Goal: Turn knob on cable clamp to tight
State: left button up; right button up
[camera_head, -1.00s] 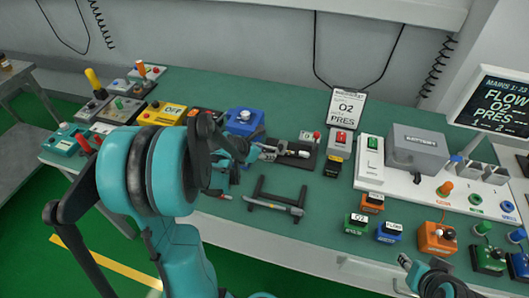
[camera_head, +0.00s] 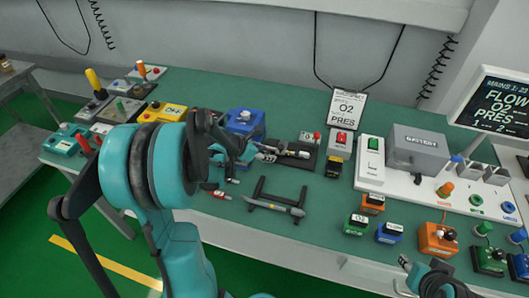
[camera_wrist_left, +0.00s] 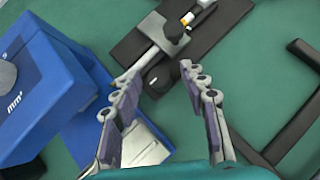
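The likely cable clamp is a dark plate with a grey block (camera_wrist_left: 172,34) in the left wrist view, beyond the fingertips. Its dark plate also shows in the head view (camera_head: 297,157), right of my left gripper. A pale rod or cable runs from the block down-left towards my left finger. I cannot make out the knob or its setting clearly.
A blue box (camera_wrist_left: 45,75) stands close left of my left gripper; it also shows in the head view (camera_head: 244,124). A black stand (camera_head: 276,205) lies nearer the front edge. A battery box (camera_head: 417,147), switches and knobbed boxes fill the right side.

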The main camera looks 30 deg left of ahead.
pick_arm(q)
jog(key=v, duration=1.2)
